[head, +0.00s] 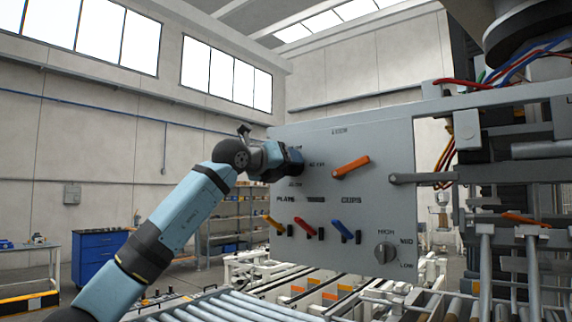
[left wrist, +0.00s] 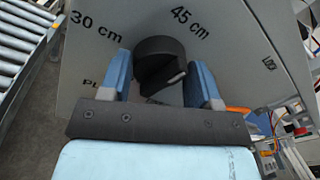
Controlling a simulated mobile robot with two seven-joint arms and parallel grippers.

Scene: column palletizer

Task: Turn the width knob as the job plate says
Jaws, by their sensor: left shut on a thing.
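The black width knob (left wrist: 158,52) is on the grey panel (head: 340,215). In the left wrist view it sits between the two blue fingers of my left gripper (left wrist: 163,88). The labels "30 cm" and "45 cm" are readable around it. In the head view my left gripper (head: 297,160) is at the panel's upper left and hides most of the knob. The gripper is shut on the knob. I cannot tell which mark the knob points to. I cannot pick out a job plate with readable text. My right gripper is not in view.
An orange lever (head: 351,167) is just right of the gripper. A roller conveyor (head: 225,308) runs below the panel.

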